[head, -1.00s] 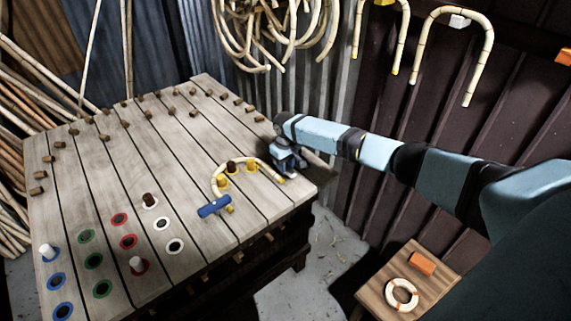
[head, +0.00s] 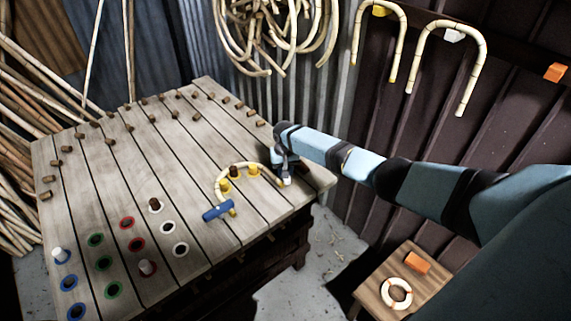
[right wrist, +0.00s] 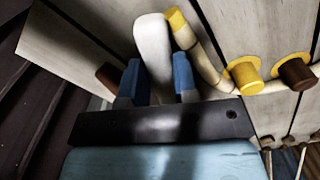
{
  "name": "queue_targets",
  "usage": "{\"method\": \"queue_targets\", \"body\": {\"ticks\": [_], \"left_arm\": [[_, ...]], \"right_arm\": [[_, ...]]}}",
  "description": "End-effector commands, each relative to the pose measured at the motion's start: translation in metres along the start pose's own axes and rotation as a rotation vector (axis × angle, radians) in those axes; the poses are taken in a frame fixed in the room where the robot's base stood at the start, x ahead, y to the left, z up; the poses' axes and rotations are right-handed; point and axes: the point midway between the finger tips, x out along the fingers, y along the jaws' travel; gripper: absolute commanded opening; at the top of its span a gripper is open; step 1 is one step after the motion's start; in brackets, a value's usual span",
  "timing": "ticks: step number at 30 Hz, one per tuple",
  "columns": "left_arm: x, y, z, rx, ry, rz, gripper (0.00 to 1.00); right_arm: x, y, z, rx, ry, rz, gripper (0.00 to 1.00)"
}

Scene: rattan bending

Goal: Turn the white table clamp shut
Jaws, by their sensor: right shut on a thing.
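The white table clamp (right wrist: 152,45) sits at the yellow-tipped end of a bent rattan cane (head: 237,168) on the wooden table. In the right wrist view its white handle runs between the two blue fingers of my right gripper (right wrist: 157,78), which is shut on it. In the head view the clamp shows as a small white spot (head: 286,181) under my right gripper (head: 281,165); the rest is hidden. The cane curves around yellow-collared pegs (right wrist: 244,74). A blue clamp (head: 217,211) lies at its other end. My left gripper is in neither view.
The table (head: 110,185) carries several brown pegs and coloured ring holes to the left. A stool (head: 375,293) with an orange block and a ring stands at the lower right. Bent canes (head: 447,40) hang on the wall behind my arm.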

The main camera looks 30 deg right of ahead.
Motion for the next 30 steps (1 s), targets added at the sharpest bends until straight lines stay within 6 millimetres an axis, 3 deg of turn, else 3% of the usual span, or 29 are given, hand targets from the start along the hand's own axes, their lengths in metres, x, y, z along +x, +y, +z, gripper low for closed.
{"method": "queue_targets", "body": {"ticks": [12,30], "left_arm": [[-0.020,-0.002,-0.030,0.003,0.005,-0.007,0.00],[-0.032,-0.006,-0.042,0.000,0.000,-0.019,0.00]], "right_arm": [[-0.004,-0.004,-0.001,0.395,-0.001,-0.002,0.04],[-0.002,-0.006,-0.004,0.921,0.001,-0.002,0.04]]}}
